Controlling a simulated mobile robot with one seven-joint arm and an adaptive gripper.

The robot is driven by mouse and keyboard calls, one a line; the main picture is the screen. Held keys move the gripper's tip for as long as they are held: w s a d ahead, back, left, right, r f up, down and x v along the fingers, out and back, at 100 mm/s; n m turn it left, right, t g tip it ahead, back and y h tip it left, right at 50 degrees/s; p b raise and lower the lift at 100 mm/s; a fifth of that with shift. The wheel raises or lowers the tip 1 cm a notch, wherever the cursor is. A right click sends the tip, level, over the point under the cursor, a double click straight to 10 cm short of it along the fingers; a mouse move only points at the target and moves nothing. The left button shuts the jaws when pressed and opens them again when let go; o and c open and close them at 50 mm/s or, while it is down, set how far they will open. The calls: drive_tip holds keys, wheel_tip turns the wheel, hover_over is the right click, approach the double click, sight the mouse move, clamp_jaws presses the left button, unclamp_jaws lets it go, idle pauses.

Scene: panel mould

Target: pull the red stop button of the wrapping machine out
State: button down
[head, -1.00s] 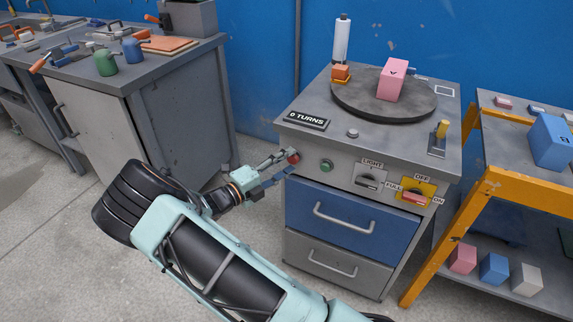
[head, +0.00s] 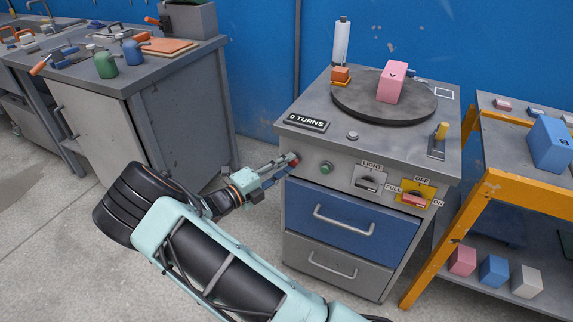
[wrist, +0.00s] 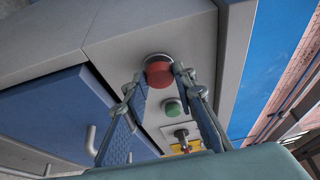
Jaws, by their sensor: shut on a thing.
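The wrapping machine (head: 340,165) stands in the middle of the head view. Its red stop button (head: 294,161) is at the left end of the front panel, partly hidden by my fingers. My gripper (head: 291,163) reaches it from the left and is shut on the button. In the wrist view the red button (wrist: 159,75) sits between the tips of my two fingers (wrist: 160,82), in front of its dark round collar. The wrist view does not clearly show how far the button stands out of the panel.
A green button (head: 327,167) is just right of the stop button. Further right are the light knob (head: 369,182) and a red switch handle (head: 415,199) on yellow. A blue drawer (head: 345,220) lies below. A pink box (head: 392,82) stands on the turntable (head: 350,100).

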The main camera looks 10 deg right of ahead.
drive_tip(key=shift+s+a+p, duration=0.35)
drive_tip(key=shift+s+p, duration=0.1)
drive_tip(key=shift+p, duration=0.1)
drive_tip(key=c, duration=1.6)
unclamp_jaws()
drive_tip(key=v, duration=1.2)
drive_tip(key=shift+a, duration=0.1)
drive_tip(key=shift+r, duration=0.1)
